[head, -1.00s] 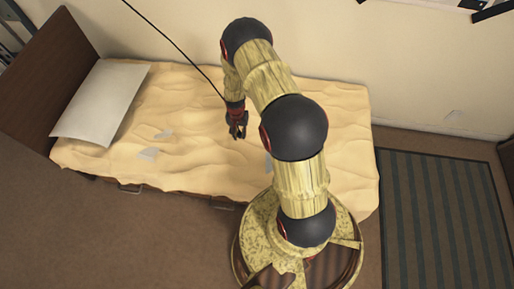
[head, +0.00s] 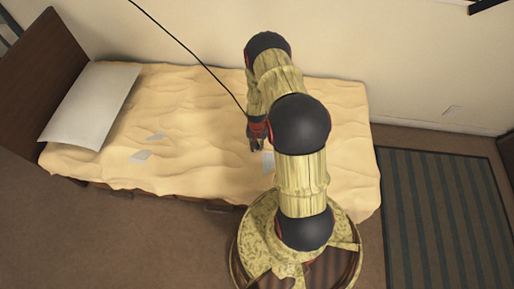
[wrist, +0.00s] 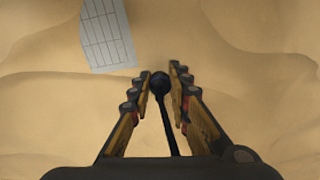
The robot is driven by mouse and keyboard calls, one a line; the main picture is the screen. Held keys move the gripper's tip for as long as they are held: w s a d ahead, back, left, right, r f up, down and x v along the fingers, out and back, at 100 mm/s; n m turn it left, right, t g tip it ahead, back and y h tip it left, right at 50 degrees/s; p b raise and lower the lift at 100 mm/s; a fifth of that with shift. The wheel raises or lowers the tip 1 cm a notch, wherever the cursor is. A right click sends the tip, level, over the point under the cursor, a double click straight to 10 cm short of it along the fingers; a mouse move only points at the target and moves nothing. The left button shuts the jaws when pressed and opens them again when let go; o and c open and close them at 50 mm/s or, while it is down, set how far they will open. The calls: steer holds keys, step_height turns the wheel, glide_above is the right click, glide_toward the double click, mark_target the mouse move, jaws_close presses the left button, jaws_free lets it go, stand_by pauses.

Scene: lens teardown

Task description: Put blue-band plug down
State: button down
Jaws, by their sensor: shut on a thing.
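My gripper (head: 255,145) is over the sandy-coloured bed cover, just left of a pale card in the head view. In the wrist view my gripper (wrist: 160,73) has its two fingers close together on a dark, round-ended plug (wrist: 160,82). A black stem or cord runs back from the plug toward the wrist. No blue band shows on it. In the head view the plug cannot be told apart from the dark fingers. The wrist view shows bare cover beneath the plug, but I cannot tell the gap to it.
A pale gridded card (wrist: 107,35) lies on the cover ahead left in the wrist view. A white pillow (head: 92,103) is at the left end. A black cable (head: 185,53) slants from the upper left to my gripper.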

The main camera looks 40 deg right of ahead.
steer(key=shift+f, duration=0.1)
steer(key=shift+f, duration=0.1)
steer(key=c, duration=2.1)
jaws_free()
steer(key=shift+f, duration=0.1)
steer(key=shift+c, duration=0.2)
steer(key=o, duration=0.4)
steer(key=shift+o, duration=0.3)
